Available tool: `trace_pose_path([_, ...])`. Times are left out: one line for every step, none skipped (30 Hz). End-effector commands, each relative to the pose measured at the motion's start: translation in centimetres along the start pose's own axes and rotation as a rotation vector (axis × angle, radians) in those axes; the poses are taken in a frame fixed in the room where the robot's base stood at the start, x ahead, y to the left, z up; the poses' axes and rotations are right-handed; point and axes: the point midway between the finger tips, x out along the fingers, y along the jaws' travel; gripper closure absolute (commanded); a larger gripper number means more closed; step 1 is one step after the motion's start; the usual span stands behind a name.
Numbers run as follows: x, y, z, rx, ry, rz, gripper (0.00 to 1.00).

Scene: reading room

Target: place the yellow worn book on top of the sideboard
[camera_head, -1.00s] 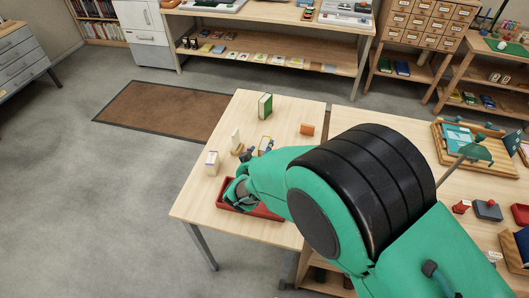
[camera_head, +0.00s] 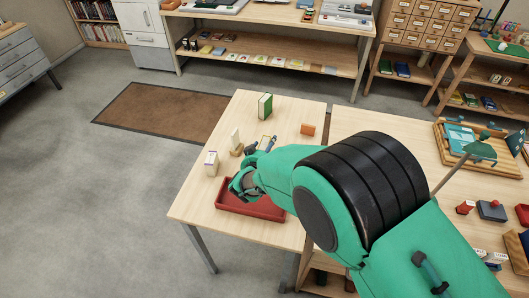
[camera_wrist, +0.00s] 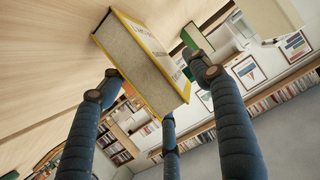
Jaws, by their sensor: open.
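The yellow worn book (camera_wrist: 140,62) stands on the pale wooden table in the wrist view, its yellow cover edges and grey page block facing me. In the head view the book (camera_head: 265,142) is small and partly hidden by my fingers. My gripper (camera_head: 260,149) is open, its dark blue fingers spread around the book; in the wrist view they lie to its left, right and below. Whether any finger touches it is unclear. A long wooden unit with a lower shelf (camera_head: 275,18), possibly the sideboard, stands along the back.
On the near table (camera_head: 200,205) are a green book (camera_head: 265,106), an orange block (camera_head: 308,129), a white box (camera_head: 211,163), a small cream upright piece (camera_head: 235,138) and a red tray (camera_head: 255,208). Open grey floor and a brown mat (camera_head: 160,112) lie to the left.

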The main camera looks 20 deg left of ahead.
Motion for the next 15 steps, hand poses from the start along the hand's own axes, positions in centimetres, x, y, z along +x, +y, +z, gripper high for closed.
trace_pose_path([0.00,0.00,0.00,0.000,0.000,0.000,0.38])
trace_pose_path([-0.01,0.00,0.00,0.000,0.000,0.000,0.38])
trace_pose_path([-0.01,0.00,0.00,0.000,0.000,0.000,0.38])
trace_pose_path([-0.01,0.00,0.00,0.000,0.000,0.000,0.44])
trace_pose_path([-0.01,0.00,0.00,0.000,0.000,0.000,0.49])
trace_pose_path([-0.01,0.00,0.00,0.000,0.000,0.000,0.57])
trace_pose_path([-0.01,0.00,0.00,0.000,0.000,0.000,0.63])
trace_pose_path([-0.01,0.00,0.00,0.000,0.000,0.000,0.69])
trace_pose_path([-0.01,0.00,0.00,0.000,0.000,0.000,0.77])
trace_pose_path([-0.01,0.00,0.00,0.000,0.000,0.000,0.83])
trace_pose_path([-0.01,0.00,0.00,0.000,0.000,0.000,0.89])
trace_pose_path([-0.01,0.00,0.00,0.000,0.000,0.000,0.97])
trace_pose_path([-0.01,0.00,-0.01,0.000,0.000,0.000,1.00])
trace_pose_path([-0.01,0.00,-0.01,0.000,0.000,0.000,1.00])
trace_pose_path([-0.01,-0.02,-0.07,0.001,0.001,0.000,1.00])
